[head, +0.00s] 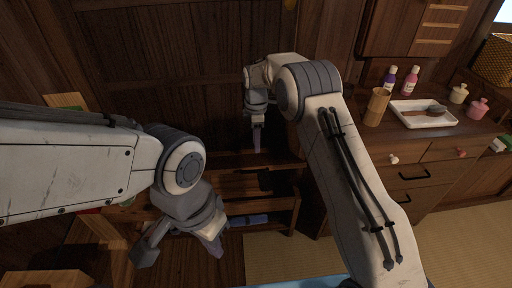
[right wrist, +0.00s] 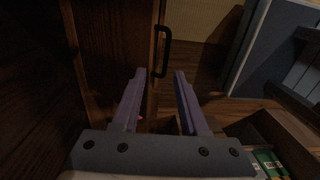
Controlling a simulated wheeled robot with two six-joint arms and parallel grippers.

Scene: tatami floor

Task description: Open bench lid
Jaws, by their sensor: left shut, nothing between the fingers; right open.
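A low wooden bench (head: 232,185) stands against the dark wood wall in the head view. A dark item (head: 278,182) shows at its upper part, and a blue item (head: 250,219) lies on the shelf below. I cannot tell how the lid lies. My right gripper (head: 257,140) points down above the bench's back part, near the wall. In the right wrist view it (right wrist: 160,90) is open, with nothing between its fingers. My left arm hides part of that end.
A wooden cabinet (head: 440,175) at right carries a white tray (head: 423,114), bottles, jars and a wooden cup (head: 376,107). The right wrist view shows a black handle (right wrist: 163,52) and an open wooden box (right wrist: 292,132) with green items. Tatami floor (head: 460,235) is clear at lower right.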

